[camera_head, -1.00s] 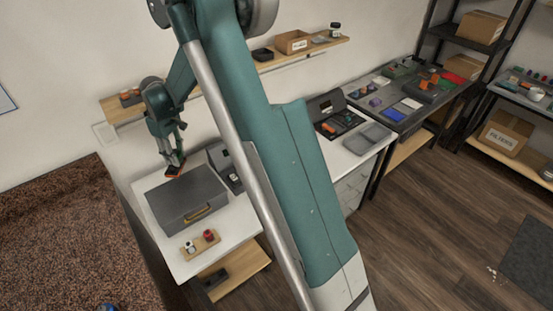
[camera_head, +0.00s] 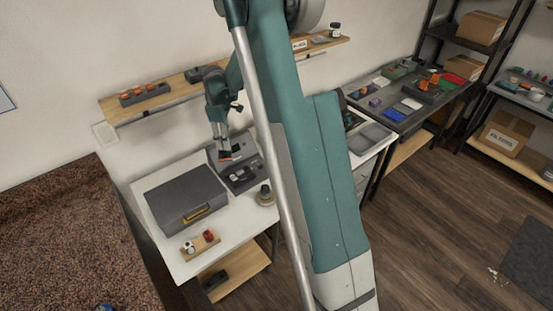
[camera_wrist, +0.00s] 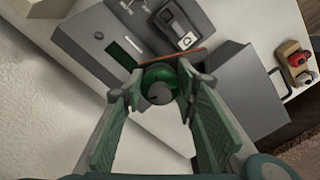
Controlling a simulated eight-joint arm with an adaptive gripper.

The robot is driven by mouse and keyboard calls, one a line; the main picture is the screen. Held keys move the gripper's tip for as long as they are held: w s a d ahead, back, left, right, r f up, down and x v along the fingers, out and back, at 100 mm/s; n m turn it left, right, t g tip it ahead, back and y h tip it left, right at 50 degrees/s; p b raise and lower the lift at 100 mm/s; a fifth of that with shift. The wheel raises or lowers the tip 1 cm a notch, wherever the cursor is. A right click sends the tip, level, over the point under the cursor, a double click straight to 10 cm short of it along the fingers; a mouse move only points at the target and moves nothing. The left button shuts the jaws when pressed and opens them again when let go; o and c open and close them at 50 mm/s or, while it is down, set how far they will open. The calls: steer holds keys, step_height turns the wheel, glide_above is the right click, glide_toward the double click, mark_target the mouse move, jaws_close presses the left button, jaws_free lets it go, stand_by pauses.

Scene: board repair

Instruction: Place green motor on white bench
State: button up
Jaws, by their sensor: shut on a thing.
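The green motor (camera_wrist: 160,82), round with a grey centre, shows between my fingertips in the wrist view. My gripper (camera_wrist: 158,92) is shut on it. In the head view my gripper (camera_head: 224,153) points down over the back of the white bench (camera_head: 236,226), in front of an open grey instrument case (camera_head: 246,178). The height of the motor above the bench is hard to tell.
A closed grey toolbox (camera_head: 182,192) with a yellow handle fills the bench's left. A wooden block (camera_head: 200,243) with red and white parts stands at the front. A round item (camera_head: 265,196) stands to the right. A wall shelf (camera_head: 180,95) runs behind. The bench front is partly clear.

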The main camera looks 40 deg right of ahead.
steer(key=s+d+f+n, duration=0.1)
steer(key=s+d+n, duration=0.1)
steer(key=s+d, duration=0.5)
steer(key=s+d+f+n+b, duration=0.1)
steer(key=s+d, duration=0.7)
steer(key=d, duration=1.2)
steer(key=s+d+f+n, duration=0.3)
steer(key=s+d, duration=0.4)
steer(key=d, duration=0.7)
steer(key=shift+s, duration=0.25)
steer(key=shift+b, duration=0.3)
steer(key=shift+f, duration=3.1)
steer(key=shift+f, duration=0.1)
steer(key=shift+f+b, duration=0.45)
steer(key=shift+f, duration=1.3)
steer(key=shift+f, duration=0.15)
steer(key=o, duration=1.1)
